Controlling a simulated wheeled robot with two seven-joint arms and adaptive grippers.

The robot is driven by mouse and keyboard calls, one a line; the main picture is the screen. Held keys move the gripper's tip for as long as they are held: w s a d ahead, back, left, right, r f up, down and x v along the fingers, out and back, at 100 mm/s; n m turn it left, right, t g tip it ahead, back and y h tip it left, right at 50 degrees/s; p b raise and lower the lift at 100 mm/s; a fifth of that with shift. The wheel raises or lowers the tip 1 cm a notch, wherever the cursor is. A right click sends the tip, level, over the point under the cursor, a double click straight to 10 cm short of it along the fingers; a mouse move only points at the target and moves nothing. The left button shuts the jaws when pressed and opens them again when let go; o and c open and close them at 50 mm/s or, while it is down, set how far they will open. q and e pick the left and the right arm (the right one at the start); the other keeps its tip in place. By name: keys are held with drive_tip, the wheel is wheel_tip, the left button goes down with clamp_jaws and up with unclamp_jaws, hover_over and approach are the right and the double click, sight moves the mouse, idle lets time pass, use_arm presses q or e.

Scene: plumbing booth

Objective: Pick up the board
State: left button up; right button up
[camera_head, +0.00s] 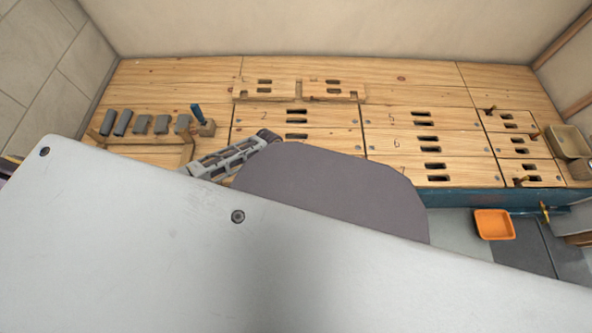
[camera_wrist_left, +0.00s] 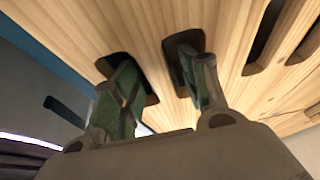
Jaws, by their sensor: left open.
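Several pale wooden boards with paired slots form the bench top in the head view, one of them the board marked 2 (camera_head: 262,116). My left gripper (camera_head: 222,158) is partly hidden by my own arm there. In the left wrist view it (camera_wrist_left: 160,85) is open, with two green-padded fingers apart. Each finger overlaps one dark slot of a slotted wooden board (camera_wrist_left: 150,45) close in front. I cannot tell how deep the fingertips reach into the slots. Which numbered board this is stays hidden behind my arm in the head view. My right gripper is not seen.
A row of grey blocks (camera_head: 142,124) and a blue-handled piece in a wooden block (camera_head: 207,128) stand at the back left. Brass-coloured fittings (camera_head: 535,135) and a beige bin (camera_head: 571,141) are at the right. An orange tray (camera_head: 495,224) is lower right. A wall closes the back.

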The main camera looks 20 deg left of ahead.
use_arm(q)
drive_tip(key=shift+f, duration=0.25)
idle(0.6)
clamp_jaws()
drive_tip(key=shift+r, duration=0.1)
